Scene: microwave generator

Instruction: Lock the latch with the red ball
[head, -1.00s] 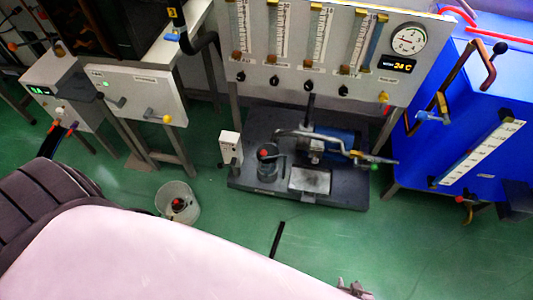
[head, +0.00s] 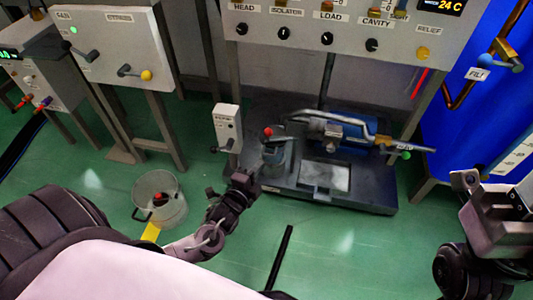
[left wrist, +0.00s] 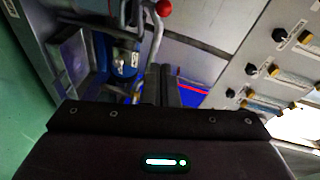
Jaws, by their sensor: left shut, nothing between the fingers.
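The red ball (head: 268,131) tops a thin lever beside a grey cylinder (head: 274,155) on the dark pump base. The ball also shows at the top of the left wrist view (left wrist: 164,8), on a pale curved rod. My left gripper (head: 245,181) is shut and empty, just left of and below the cylinder in the head view, apart from the ball. Its dark fingers (left wrist: 161,86) stand close together in the left wrist view. My right gripper (head: 490,190) is at the right edge; its jaw state is unclear. Whether the lever is the latch's own handle is hard to tell.
A small grey switch box (head: 227,128) stands left of the cylinder. A blue pump with a metal handle (head: 345,135) lies to its right. A clear bucket (head: 174,212) stands on the floor at left. The knob panel (head: 340,22) hangs behind; a blue cabinet (head: 432,130) stands right.

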